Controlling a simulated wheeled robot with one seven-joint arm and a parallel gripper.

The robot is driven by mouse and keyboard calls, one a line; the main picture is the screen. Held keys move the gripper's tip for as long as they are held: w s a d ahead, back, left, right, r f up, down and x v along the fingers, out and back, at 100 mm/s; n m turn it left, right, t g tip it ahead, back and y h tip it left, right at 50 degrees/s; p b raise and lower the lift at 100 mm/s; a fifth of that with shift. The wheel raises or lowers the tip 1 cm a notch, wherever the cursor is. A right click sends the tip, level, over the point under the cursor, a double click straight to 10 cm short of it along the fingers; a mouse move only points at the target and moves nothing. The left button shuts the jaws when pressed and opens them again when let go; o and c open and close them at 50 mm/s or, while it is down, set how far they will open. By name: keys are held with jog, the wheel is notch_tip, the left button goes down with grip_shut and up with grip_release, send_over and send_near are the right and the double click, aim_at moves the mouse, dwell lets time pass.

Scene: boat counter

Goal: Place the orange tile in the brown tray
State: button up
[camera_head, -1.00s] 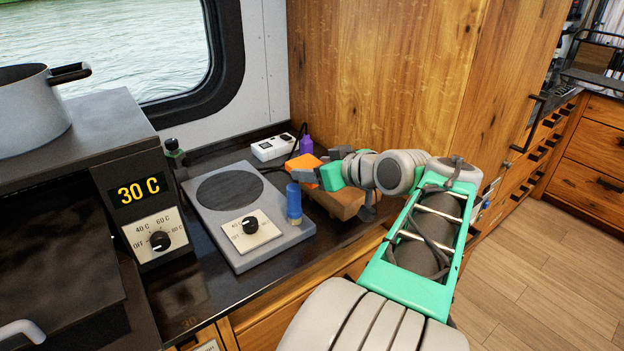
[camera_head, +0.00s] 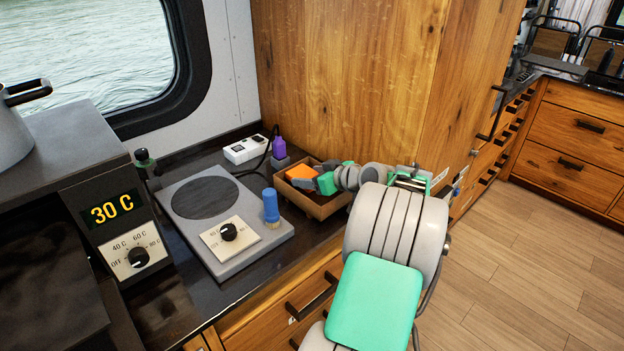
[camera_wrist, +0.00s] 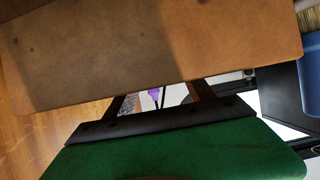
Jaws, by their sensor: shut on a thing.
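The orange tile (camera_head: 301,173) shows at the fingertips of my gripper (camera_head: 309,179) in the head view. My gripper is shut on it and holds it over the back left part of the brown tray (camera_head: 318,206). The tray is an open box on the counter against the wooden cabinet. Whether the tile touches the tray floor cannot be told. In the wrist view, a broad brown surface (camera_wrist: 150,50), apparently the tray, covers the upper part and hides the fingertips and tile. The green gripper body (camera_wrist: 175,155) fills the bottom.
A purple bottle (camera_head: 279,148) and a white power strip (camera_head: 246,149) are behind. The wooden cabinet (camera_head: 345,90) rises close behind the tray.

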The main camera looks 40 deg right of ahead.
aim_at(340, 195)
jog(key=shift+f, duration=0.8)
jog(key=shift+f, duration=0.25)
jog(key=o, duration=1.5)
jog(key=shift+r, duration=0.25)
jog(key=b+v, duration=0.1)
jog(key=v, duration=1.1)
